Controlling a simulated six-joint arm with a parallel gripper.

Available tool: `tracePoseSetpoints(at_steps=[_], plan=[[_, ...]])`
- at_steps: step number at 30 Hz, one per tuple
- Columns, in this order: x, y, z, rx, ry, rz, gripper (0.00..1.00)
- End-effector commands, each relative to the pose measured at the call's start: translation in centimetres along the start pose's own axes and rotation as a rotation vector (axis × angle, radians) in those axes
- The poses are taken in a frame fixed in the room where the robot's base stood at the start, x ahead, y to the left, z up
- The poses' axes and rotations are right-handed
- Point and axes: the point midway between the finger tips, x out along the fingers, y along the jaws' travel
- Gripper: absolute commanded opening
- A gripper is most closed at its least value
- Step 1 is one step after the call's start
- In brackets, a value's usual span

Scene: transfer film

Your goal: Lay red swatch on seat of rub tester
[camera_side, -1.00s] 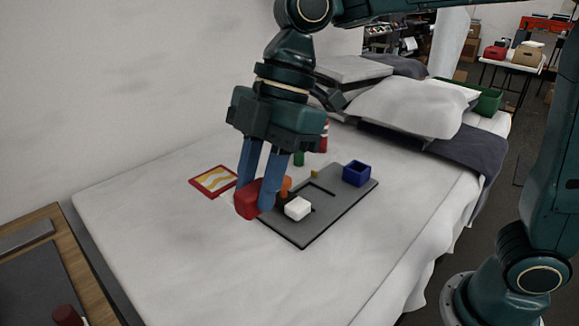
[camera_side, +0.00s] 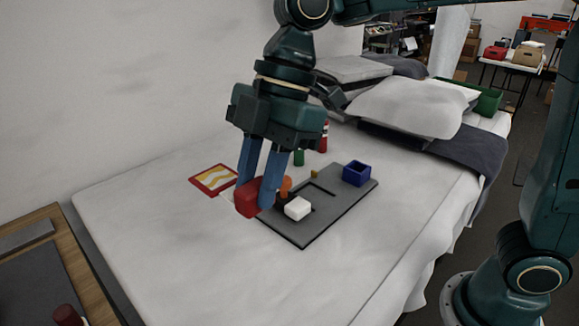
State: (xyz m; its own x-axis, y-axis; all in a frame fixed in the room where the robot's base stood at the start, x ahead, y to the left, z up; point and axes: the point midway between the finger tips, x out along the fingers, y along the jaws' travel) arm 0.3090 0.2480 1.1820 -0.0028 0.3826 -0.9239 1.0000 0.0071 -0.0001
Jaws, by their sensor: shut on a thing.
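My gripper (camera_side: 258,200) points down with its two blue fingers shut on a red block-like piece (camera_side: 247,198), which I take as the red swatch. The red piece is at the left edge of a grey board (camera_side: 310,228) with a dark recessed square outline (camera_side: 322,190), which may be the rub tester and its seat. A white block (camera_side: 298,208) and an orange piece (camera_side: 285,185) are on the board close to the right finger. I cannot tell whether the red piece touches the surface below it.
A dark blue open box (camera_side: 356,173) stands at the board's far right corner. A red-framed picture card (camera_side: 214,180) lies to the left. Red (camera_side: 323,138) and green (camera_side: 299,158) upright items stand behind. The white bedding in front is clear.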

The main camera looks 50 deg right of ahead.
Motion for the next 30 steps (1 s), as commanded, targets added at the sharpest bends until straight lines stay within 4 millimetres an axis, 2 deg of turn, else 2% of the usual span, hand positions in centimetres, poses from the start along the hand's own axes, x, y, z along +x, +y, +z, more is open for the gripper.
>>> tracePoseSetpoints(at_steps=[8, 14, 20, 30], plan=[[0.0, 0.1, 0.2, 0.001, -0.001, 0.0, 0.05], [0.0, 0.9, 1.8, 0.005, -0.006, 0.002, 0.05], [0.0, 2.2, 5.3, 0.009, -0.017, 0.004, 0.05], [-0.2, 3.8, 13.6, 0.012, -0.028, 0.002, 0.05]])
